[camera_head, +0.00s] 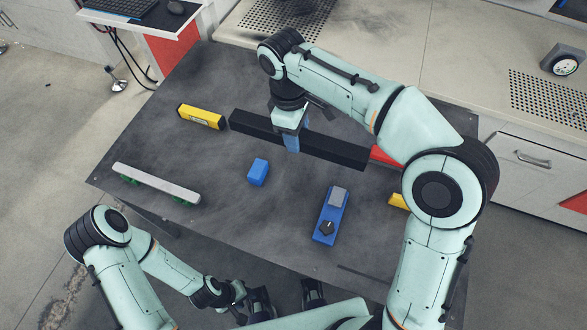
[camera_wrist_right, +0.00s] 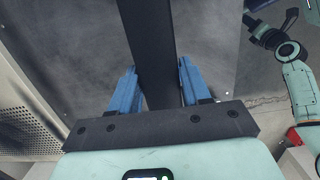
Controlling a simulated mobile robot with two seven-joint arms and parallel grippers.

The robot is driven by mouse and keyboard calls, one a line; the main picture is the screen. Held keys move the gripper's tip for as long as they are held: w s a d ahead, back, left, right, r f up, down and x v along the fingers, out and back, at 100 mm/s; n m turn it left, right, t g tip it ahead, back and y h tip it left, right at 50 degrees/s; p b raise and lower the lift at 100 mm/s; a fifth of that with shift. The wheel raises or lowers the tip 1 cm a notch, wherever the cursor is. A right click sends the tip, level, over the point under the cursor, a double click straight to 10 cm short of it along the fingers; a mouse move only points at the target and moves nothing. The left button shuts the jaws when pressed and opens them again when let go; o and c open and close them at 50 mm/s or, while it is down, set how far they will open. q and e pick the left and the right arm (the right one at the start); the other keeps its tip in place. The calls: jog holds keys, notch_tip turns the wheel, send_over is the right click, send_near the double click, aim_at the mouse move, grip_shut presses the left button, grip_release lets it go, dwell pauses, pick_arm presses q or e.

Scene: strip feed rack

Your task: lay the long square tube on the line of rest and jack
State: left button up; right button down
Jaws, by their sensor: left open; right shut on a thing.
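The long square tube (camera_head: 340,150) is a long black bar across the far part of the dark table. My right gripper (camera_head: 291,143) is above its middle, its blue fingers shut on it. In the right wrist view the tube (camera_wrist_right: 152,60) runs between the two fingers (camera_wrist_right: 155,88). I cannot tell whether the tube touches the table. A small blue block (camera_head: 258,172), seemingly the rest, stands nearer than the tube. The blue jack (camera_head: 332,216), with a grey pad and a black knob, stands to its right. My left gripper (camera_head: 287,299) is open and empty at the near edge.
A pale grey bar (camera_head: 156,183) on green feet lies at the left of the table (camera_head: 215,165). A yellow level (camera_head: 200,117) lies beyond the tube's left end. A red object (camera_head: 384,156) and a yellow one (camera_head: 398,201) are partly hidden by my right arm.

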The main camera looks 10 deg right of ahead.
jog(key=shift+f, duration=0.2)
jog(key=shift+f+b, duration=1.6)
jog(key=shift+f, duration=8.05)
jog(key=c, duration=0.5)
grip_release()
jog(key=shift+s+f, duration=0.1)
jog(key=shift+f, duration=0.1)
notch_tip(320, 180, up, 12)
jog(key=a+p, duration=0.1)
jog(key=shift+w+r+p, duration=0.15)
jog(key=shift+w+p, duration=0.25)
jog(key=shift+a, duration=0.1)
